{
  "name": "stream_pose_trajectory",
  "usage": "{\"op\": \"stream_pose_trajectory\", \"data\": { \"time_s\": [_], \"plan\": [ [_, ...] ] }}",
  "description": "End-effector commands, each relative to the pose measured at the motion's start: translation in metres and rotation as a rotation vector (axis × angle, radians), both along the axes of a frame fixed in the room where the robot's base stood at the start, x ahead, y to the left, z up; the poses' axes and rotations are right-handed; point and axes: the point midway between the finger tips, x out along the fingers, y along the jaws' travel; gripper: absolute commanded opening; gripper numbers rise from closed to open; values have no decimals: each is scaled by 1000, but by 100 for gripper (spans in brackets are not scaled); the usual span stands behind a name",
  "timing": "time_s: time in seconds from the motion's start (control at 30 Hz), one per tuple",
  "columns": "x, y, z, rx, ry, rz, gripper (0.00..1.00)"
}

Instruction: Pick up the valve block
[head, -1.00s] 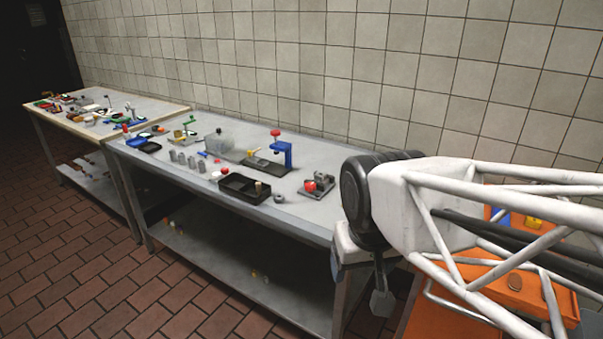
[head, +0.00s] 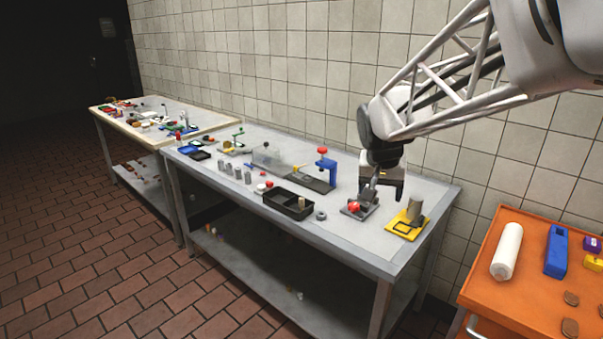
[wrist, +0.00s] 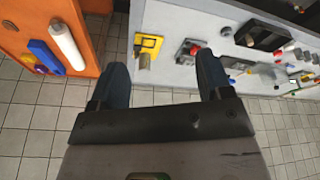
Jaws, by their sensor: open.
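The likely valve block is a grey block with a red knob (head: 354,207) near the front right of the grey table, partly covered by my gripper in the head view. My gripper (head: 384,188) is over the table's right part. In the wrist view its fingers (wrist: 158,76) are wide apart with nothing between them. The block looks apart from the fingers; the exact gap cannot be told.
A yellow fixture (head: 405,226) with a grey cylinder stands right of the block. A grey ring (head: 321,215) and black tray (head: 284,208) lie left. A blue press (head: 326,172) stands behind. An orange cart top (head: 494,293) holds a white roll (head: 507,251).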

Motion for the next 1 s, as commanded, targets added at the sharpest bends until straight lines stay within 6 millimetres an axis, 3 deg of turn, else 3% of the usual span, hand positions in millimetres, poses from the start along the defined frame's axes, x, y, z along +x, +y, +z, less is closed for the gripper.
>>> {"op": "stream_pose_trajectory", "data": {
  "time_s": [0.1,0.57,1.0],
  "plan": [
    [36,-5,-6,-5,-5,-35,72],
    [165,-26,-41,-18,-36,-172,72],
    [282,-47,-102,-25,-73,-298,72]
  ]
}}
